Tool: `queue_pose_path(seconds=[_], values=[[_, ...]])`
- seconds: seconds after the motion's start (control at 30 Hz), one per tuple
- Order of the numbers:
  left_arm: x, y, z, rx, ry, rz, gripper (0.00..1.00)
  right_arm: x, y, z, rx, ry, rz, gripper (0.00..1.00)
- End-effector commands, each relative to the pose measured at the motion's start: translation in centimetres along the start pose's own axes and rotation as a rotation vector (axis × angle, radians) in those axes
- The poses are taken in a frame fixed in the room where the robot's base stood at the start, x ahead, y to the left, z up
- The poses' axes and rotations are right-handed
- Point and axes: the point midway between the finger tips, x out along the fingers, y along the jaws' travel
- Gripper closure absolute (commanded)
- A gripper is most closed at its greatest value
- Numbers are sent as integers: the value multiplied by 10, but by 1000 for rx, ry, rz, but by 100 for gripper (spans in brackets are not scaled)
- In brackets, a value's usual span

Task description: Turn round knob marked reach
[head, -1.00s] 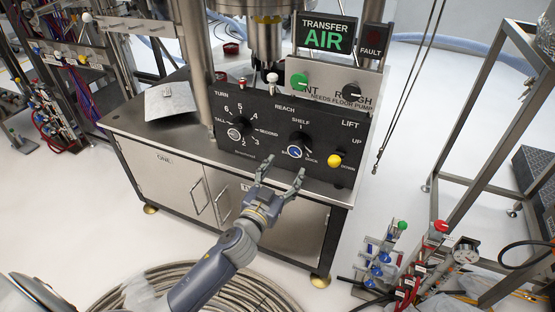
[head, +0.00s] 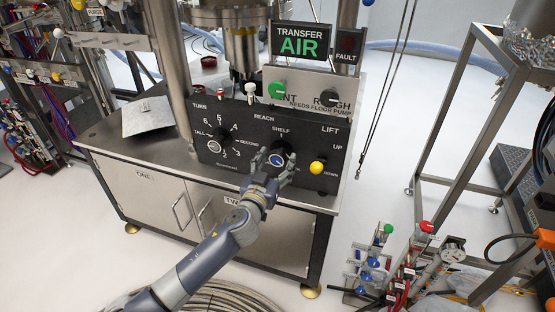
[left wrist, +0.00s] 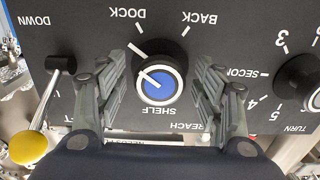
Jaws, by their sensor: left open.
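The round reach knob (head: 277,157), black with a blue cap, sits on the black control panel under the words REACH and SHELF. In the left wrist view, which shows the lettering upside down, the knob (left wrist: 160,84) has a white pointer line aimed to the upper left, on the DOCK side. My left gripper (head: 273,160) is at the panel with its fingers open on both sides of the knob. In the left wrist view the open fingers (left wrist: 160,92) flank the knob with a gap showing on each side. My right gripper is not in view.
The turn knob (head: 214,147) is left on the same panel. A yellow-tipped lever (head: 317,167) is close on the right. A green knob (head: 277,90) and a black knob (head: 333,98) sit above. A coiled hose (head: 235,298) lies on the floor.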

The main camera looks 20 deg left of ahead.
Motion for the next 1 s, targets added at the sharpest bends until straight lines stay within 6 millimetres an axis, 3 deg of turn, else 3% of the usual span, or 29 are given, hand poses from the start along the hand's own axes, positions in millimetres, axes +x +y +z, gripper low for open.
queue_pose_path(seconds=[0.2, 0.47, 0.67, 1.0], values=[[12, 0, 0, 1, 0, 1, 38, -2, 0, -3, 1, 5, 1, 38], [12, 0, 0, 0, 0, 0, 38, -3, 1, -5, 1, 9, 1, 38], [12, 0, 0, 0, 0, 0, 81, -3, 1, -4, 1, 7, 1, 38], [12, 0, 0, 68, 0, 0, 82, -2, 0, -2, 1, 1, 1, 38]])
